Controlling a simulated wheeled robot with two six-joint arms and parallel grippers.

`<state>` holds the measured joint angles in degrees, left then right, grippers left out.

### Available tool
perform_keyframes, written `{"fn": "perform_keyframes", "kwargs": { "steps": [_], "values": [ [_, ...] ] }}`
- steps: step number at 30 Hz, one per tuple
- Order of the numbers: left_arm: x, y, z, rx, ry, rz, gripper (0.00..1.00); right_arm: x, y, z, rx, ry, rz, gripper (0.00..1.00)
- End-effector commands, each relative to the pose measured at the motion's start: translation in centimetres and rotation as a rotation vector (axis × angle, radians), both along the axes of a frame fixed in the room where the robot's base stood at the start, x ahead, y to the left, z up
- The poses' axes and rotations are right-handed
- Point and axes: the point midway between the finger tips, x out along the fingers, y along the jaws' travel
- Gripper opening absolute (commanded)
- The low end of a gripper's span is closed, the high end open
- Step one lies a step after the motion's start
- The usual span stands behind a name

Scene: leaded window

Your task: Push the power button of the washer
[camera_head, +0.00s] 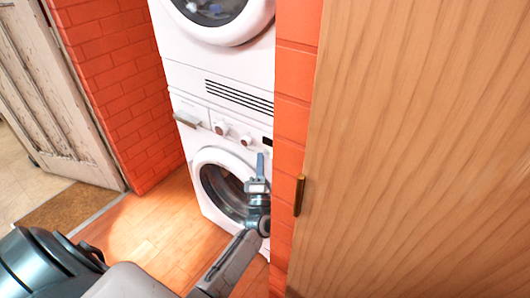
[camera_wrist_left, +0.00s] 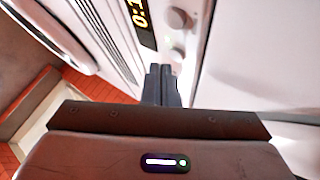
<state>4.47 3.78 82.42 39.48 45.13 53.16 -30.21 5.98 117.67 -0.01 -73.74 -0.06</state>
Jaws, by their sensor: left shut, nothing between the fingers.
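The white washer (camera_head: 205,157) stands below a second white machine, with a round door on its front. Its control panel has two round knobs (camera_head: 222,128), (camera_head: 246,140) and a dark display (camera_head: 267,141) at the right end. I cannot make out which part is the power button. My left gripper (camera_head: 260,158) is shut and empty, in front of the washer near the right end of the panel, fingers up. In the left wrist view, its closed fingers (camera_wrist_left: 162,84) point toward the panel, below the lit display (camera_wrist_left: 139,20) and beside the knobs (camera_wrist_left: 178,18). Contact cannot be told. My right gripper is out of view.
The upper machine (camera_head: 180,55) sits on the washer. Brick wall (camera_head: 297,75) and a wooden panel with a brass handle (camera_head: 299,195) stand close on the right. A worn door (camera_head: 45,90) is at left. The wooden floor (camera_head: 150,230) before the washer is clear.

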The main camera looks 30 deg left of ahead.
Motion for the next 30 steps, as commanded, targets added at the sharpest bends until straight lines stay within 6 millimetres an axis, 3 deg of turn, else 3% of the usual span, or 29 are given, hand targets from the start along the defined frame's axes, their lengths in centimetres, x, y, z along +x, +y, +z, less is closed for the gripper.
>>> {"fn": "perform_keyframes", "kwargs": {
  "steps": [10, 24, 30],
  "values": [
    [-0.5, 0.1, 0.1, 0.0, 0.0, 0.0, 0.0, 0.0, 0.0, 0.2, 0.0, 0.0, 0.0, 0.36],
    [-5.1, 0.4, 0.0, -0.001, 0.002, 0.0, 0.0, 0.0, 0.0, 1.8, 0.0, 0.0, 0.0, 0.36],
    [-6.1, 0.5, 0.0, 0.0, 0.0, 0.0, 0.0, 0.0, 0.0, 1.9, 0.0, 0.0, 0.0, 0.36]
  ]
}}
